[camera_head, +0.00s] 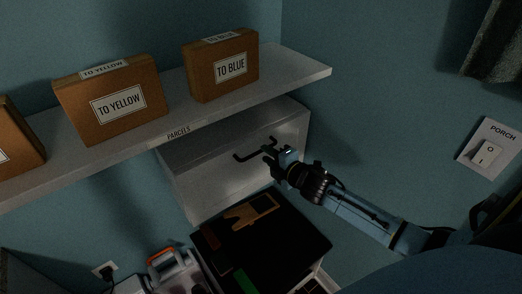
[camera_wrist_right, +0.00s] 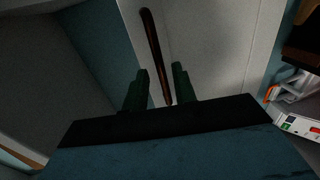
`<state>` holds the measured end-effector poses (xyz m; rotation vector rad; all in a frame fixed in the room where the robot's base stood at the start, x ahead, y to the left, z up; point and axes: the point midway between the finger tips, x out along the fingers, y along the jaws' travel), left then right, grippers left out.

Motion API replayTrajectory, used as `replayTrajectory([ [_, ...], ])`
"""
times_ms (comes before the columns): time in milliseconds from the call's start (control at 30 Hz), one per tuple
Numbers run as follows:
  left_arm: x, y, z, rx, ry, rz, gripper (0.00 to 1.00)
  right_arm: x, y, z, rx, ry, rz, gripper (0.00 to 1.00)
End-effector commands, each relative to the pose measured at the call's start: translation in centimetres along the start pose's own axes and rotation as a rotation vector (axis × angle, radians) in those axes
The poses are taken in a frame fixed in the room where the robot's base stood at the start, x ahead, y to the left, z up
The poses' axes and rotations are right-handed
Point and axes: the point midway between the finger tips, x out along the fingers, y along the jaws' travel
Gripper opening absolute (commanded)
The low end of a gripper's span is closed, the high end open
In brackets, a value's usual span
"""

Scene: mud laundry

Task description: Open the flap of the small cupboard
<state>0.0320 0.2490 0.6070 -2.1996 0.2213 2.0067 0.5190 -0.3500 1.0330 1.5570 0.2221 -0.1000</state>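The small cupboard (camera_head: 205,150) is a white box under the shelf, and its front flap (camera_head: 212,188) looks shut. A dark bar handle (camera_head: 243,157) stands out from the flap. My right gripper (camera_head: 271,153) is at the right part of this handle. In the right wrist view the handle (camera_wrist_right: 154,50) runs between the two fingers of the right gripper (camera_wrist_right: 161,80), with gaps on both sides. The fingers are apart and not closed on it. My left gripper is in neither view.
A white shelf (camera_head: 315,74) labelled PARCELS juts out above the cupboard and carries brown boxes, including TO YELLOW (camera_head: 133,118) and TO BLUE (camera_head: 205,79). Below is a black-topped unit (camera_head: 290,235) with flat items. A PORCH switch (camera_head: 487,152) is on the right wall.

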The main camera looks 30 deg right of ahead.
Motion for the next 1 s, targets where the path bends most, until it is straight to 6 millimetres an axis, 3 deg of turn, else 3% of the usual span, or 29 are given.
replayTrajectory([
  [100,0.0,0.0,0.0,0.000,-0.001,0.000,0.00,1.8,0.1,0.0,0.001,0.000,0.002,0.27],
  [300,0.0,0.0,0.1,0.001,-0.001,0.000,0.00,3.6,0.0,0.0,0.001,0.000,0.001,0.27],
  [667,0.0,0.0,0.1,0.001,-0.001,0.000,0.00,4.1,0.0,-0.1,0.001,0.001,0.000,0.27],
  [900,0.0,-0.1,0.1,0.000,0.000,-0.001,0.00,4.1,0.0,0.0,0.001,0.001,0.000,0.00],
  [1000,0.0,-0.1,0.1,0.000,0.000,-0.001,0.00,4.1,0.0,0.0,0.001,0.001,0.000,0.00],
])
